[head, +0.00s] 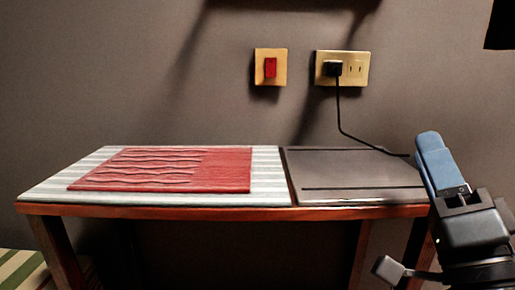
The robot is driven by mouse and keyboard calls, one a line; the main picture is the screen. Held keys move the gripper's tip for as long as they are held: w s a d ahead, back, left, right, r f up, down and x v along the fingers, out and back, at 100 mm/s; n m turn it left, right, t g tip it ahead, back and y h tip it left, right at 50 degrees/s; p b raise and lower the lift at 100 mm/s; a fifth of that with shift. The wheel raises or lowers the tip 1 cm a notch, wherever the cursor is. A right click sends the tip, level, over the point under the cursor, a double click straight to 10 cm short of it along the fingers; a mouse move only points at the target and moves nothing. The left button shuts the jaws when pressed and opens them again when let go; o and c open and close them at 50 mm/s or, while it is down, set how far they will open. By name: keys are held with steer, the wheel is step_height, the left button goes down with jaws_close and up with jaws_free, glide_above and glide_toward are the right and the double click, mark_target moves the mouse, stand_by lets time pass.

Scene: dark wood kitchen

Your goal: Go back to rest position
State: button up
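My gripper (470,225) is at the lower right, in front of the right end of the table. Its dark body is cut off by the picture's edge. A blue-grey block-like part (437,163) stands up from it, overlapping the table's right edge in the picture. I cannot tell whether this is part of my gripper or something held. A small grey piece (389,268) sticks out at its lower left. I cannot see the fingertips clearly enough to tell open from shut.
A wooden table (230,211) stands against the wall. On it lie a striped mat (268,178) with a red mat (222,172) on top, and a flat dark panel (350,171). A black cord runs from the wall socket (356,68). A red switch (270,67) is beside it. Striped fabric (22,268) shows lower left.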

steer(key=s+d+f+n+g, duration=0.1)
steer(key=s+f+n+g, duration=0.2)
steer(key=s+f, duration=0.55)
steer(key=s+f+n+g, duration=0.25)
steer(key=s+f, duration=0.35)
steer(key=f, duration=0.6)
steer(key=s+a+f+n+g, duration=0.1)
steer(key=s+f+n+g, duration=0.25)
steer(key=s, duration=0.65)
steer(key=s+f+n+g, duration=0.2)
steer(key=s+f, duration=0.2)
steer(key=s, duration=0.6)
step_height(320, 180, up, 28)
steer(key=p, duration=2.7)
steer(key=shift+h+p, duration=0.4)
